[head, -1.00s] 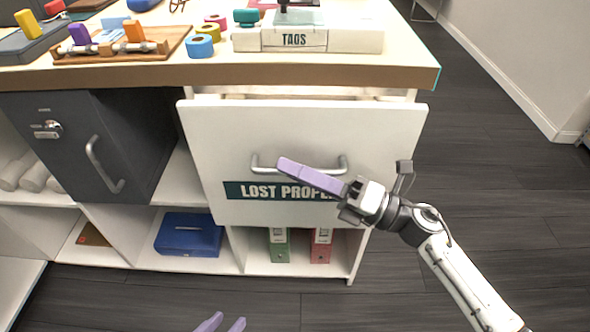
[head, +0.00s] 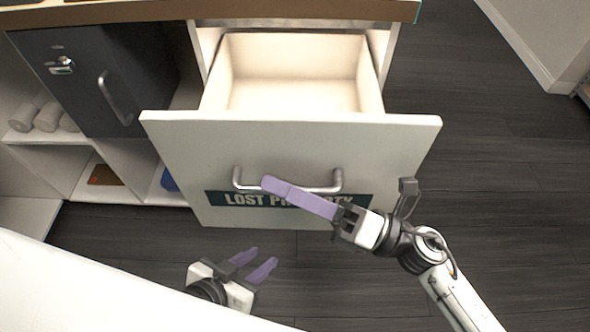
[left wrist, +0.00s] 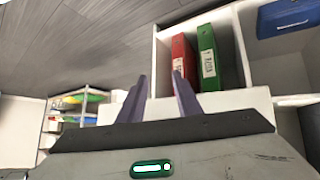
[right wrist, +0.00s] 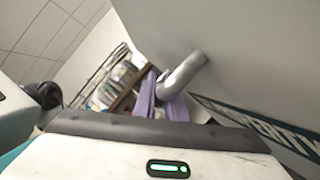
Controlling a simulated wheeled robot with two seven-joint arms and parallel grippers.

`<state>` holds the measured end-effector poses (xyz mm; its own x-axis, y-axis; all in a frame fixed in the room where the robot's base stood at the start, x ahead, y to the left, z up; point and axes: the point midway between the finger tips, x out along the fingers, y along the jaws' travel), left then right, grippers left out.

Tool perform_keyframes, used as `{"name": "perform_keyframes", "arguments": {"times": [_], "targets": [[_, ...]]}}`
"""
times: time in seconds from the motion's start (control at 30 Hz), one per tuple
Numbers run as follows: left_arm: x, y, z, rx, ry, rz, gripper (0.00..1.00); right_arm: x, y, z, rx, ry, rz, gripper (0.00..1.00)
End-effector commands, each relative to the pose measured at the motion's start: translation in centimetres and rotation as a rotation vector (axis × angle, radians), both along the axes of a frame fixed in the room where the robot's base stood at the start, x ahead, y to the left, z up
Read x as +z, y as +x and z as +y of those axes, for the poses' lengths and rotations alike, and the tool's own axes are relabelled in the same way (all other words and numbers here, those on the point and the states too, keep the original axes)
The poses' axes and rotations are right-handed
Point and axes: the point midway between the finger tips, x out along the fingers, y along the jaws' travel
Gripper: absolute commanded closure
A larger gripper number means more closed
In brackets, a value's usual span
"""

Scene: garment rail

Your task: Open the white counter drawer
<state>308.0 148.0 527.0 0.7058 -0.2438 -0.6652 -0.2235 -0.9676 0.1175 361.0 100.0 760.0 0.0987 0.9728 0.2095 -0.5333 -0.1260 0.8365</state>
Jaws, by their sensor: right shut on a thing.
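The white counter drawer (head: 180,150) is pulled well out, and its pale empty interior (head: 295,85) shows in the head view. Its front bears a grey bar handle (head: 318,189) above a dark "LOST PROPERTY" label. My right gripper (head: 268,184) is shut on the handle, its purple fingers at the bar. In the right wrist view the handle (right wrist: 184,76) runs between the fingers (right wrist: 160,95). My left gripper (head: 259,261) is open and empty, low in front of the drawer. Its spread fingers also show in the left wrist view (left wrist: 160,95).
A dark grey locker door (head: 85,85) with its own handle is left of the drawer. The counter edge (head: 300,9) is above. Red (left wrist: 183,62) and green binders (left wrist: 208,58) and a blue box (left wrist: 288,18) stand on lower shelves. Floor at right is clear.

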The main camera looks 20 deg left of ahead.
Motion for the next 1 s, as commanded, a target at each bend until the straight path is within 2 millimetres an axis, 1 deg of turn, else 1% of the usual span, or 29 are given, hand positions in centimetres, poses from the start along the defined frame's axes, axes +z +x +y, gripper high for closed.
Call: {"name": "perform_keyframes", "arguments": {"times": [0.3,0.33,0.37,0.67,0.77,0.83,1.0], "targets": [[-0.2,-0.4,0.0,0.0,0.001,0.009,0.69,0.0,0.0,-0.1,-0.001,0.0,-0.003,1.0],[-0.2,-0.4,0.1,-0.001,0.002,0.01,0.69,0.0,0.0,-0.1,-0.001,0.0,-0.003,0.84],[-0.2,-0.5,0.1,-0.001,0.002,0.01,0.69,0.0,0.0,-0.1,-0.001,0.0,-0.003,0.81],[-0.2,-0.5,0.1,0.0,0.001,0.009,0.69,-0.1,-0.1,-0.2,-0.001,-0.001,-0.001,0.81],[-0.2,-0.4,0.0,0.0,0.0,0.008,0.69,-0.3,-0.1,-1.1,-0.003,-0.002,0.0,0.81],[-0.3,-0.4,0.0,0.001,0.0,0.007,0.69,-0.6,-0.2,-2.1,-0.003,-0.003,0.0,0.81],[-0.3,-0.3,0.0,0.002,-0.003,0.004,0.69,-1.3,-0.6,-5.5,-0.003,-0.004,0.0,0.81]]}}
